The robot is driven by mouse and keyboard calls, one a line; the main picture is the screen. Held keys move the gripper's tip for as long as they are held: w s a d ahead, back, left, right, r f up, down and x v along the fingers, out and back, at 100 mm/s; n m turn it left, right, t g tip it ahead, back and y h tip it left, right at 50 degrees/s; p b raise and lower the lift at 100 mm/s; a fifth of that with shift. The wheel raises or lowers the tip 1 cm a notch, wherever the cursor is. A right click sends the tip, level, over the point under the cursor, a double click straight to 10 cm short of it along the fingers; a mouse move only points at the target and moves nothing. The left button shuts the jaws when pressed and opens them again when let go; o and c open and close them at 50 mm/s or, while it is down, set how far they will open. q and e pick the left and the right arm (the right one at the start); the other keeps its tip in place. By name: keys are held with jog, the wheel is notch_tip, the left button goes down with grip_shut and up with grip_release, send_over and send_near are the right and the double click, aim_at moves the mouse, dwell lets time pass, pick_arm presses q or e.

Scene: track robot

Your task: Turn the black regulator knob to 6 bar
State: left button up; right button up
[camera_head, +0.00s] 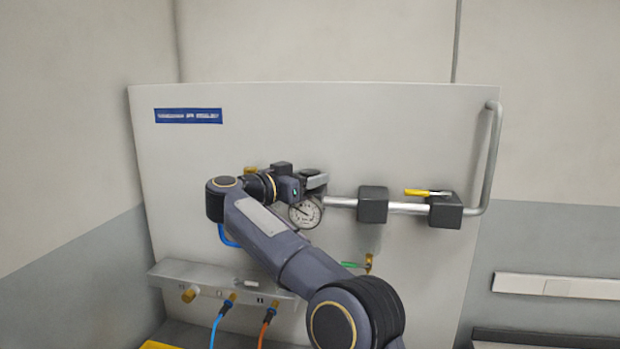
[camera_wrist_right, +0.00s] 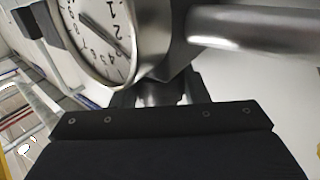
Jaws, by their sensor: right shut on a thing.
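My right gripper (camera_head: 313,181) reaches in from the left of the regulator and is shut on the black regulator knob. The gripper hides the knob in the head view. A dark rounded part in the right wrist view (camera_wrist_right: 160,92), just beyond the gripper's black body, seems to be the knob. The round white pressure gauge (camera_head: 305,212) sits just below the gripper. It shows large and tilted in the right wrist view (camera_wrist_right: 98,40), where its needle points near 3. My left gripper is not in view.
A silver pipe (camera_head: 408,208) runs right from the regulator through dark blocks, one with a yellow lever (camera_head: 428,192). A green-handled valve (camera_head: 355,265) is below. A ledge (camera_head: 200,276) with blue and orange hoses is lower left.

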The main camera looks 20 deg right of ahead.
jog(key=shift+m+g+h, duration=0.4)
jog(key=shift+m+g, duration=0.7)
jog(key=shift+g, duration=0.6)
jog(key=o, duration=1)
jog(key=shift+c, duration=0.2)
